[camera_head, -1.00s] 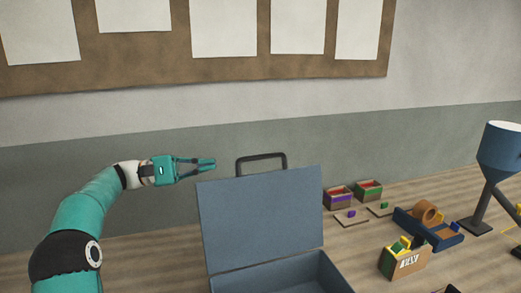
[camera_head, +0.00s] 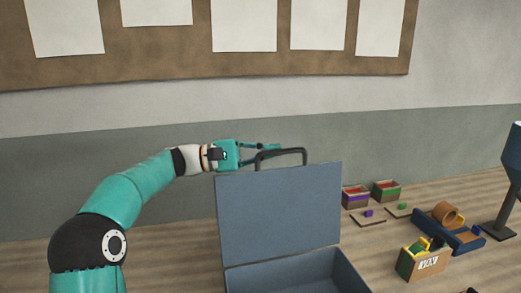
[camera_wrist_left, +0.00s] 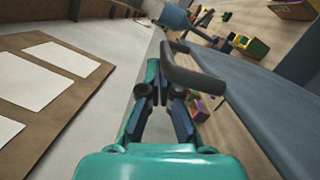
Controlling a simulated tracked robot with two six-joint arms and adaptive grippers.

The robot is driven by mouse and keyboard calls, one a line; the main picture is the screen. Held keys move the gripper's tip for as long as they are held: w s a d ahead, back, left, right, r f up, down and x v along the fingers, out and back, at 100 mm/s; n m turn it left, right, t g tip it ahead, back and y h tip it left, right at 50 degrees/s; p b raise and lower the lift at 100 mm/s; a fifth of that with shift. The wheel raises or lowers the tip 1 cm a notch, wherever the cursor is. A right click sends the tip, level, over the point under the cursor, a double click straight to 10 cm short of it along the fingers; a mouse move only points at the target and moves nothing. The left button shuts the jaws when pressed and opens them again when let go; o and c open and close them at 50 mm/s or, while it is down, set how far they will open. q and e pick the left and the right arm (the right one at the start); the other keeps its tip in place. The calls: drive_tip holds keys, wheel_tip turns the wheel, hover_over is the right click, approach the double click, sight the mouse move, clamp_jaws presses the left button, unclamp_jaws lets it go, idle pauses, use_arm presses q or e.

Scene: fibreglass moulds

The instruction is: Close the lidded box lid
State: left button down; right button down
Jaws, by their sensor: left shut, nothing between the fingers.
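The blue-grey lidded box stands open, its lid (camera_head: 278,212) raised nearly upright and its hollow body (camera_head: 300,275) cut off by the lower edge of the head view. A dark handle (camera_head: 281,153) rises from the lid's top edge; it also shows large in the left wrist view (camera_wrist_left: 192,74). My left gripper (camera_head: 272,148) is shut and empty at the handle's left part, just above the lid's top edge. In the left wrist view its fingertips (camera_wrist_left: 165,92) are close to the handle; I cannot tell whether they touch. My right gripper is not in view.
A blue funnel-like device on a stand (camera_head: 512,160) is at the right edge. The wall is behind.

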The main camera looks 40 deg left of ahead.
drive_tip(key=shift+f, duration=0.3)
